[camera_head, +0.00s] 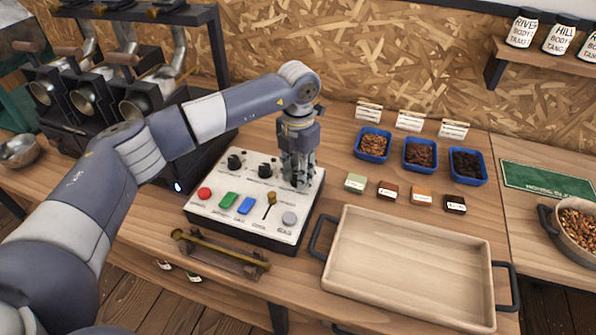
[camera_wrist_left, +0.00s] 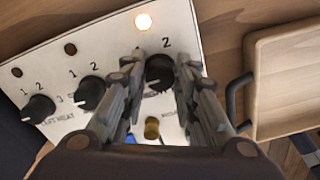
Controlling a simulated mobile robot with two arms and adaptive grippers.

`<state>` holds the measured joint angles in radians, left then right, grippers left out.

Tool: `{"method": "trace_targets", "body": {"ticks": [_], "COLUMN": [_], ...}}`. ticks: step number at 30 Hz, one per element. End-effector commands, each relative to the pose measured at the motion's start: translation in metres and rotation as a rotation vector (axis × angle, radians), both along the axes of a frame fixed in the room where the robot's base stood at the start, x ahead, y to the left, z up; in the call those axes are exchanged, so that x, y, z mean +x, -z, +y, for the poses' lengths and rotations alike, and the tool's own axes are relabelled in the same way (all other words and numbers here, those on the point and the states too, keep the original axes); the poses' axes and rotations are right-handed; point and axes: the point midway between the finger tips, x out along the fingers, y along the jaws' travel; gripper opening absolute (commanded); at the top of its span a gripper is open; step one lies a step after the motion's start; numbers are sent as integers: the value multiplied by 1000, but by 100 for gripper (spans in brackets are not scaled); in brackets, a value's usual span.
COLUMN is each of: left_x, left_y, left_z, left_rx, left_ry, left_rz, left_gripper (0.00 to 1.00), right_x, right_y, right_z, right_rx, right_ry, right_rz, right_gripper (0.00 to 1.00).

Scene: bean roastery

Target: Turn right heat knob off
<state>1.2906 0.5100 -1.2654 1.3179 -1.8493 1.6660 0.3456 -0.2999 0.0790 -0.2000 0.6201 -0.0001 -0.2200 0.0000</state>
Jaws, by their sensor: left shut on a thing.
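The control panel (camera_head: 243,222) is a white-topped box on the bench. My left gripper (camera_head: 297,181) reaches down over its right back part. In the left wrist view the fingers (camera_wrist_left: 155,82) are closed around the right heat knob (camera_wrist_left: 160,70), a black dial with a "2" printed by it. I cannot tell where its pointer is set. A lamp (camera_wrist_left: 143,21) above this knob glows. The middle knob (camera_wrist_left: 90,92) and left knob (camera_wrist_left: 40,107) are free, with dark lamps above them. My right gripper is not in view.
A brass lever (camera_head: 270,205), coloured buttons and a grey button (camera_head: 289,218) are at the panel's front. A wooden tray (camera_head: 410,262) with dark handles stands right of it. Blue bean bins (camera_head: 372,144) are behind. Roasting machines (camera_head: 110,105) stand at the left.

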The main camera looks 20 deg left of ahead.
Motion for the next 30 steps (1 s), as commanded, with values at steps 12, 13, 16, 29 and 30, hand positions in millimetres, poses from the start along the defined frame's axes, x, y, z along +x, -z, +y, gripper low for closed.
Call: {"method": "trace_targets", "body": {"ticks": [12, 13, 16, 29, 30], "left_x": [0, 0, 0, 1, 1], "left_y": [0, 0, -1, -72, -80], "left_z": [0, 0, 0, 0, 0], "left_rx": [0, 0, 0, 0, -2], "left_ry": [-1, -1, 0, -1, -1], "left_rz": [-1, -1, -1, -5, -5], "left_gripper": [49, 49, 49, 49, 49], "right_x": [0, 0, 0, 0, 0], "right_y": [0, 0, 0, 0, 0], "right_z": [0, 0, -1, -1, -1], "right_rx": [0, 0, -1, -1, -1], "right_ry": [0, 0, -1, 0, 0], "right_rz": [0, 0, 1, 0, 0], "right_gripper": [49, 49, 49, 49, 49]}}
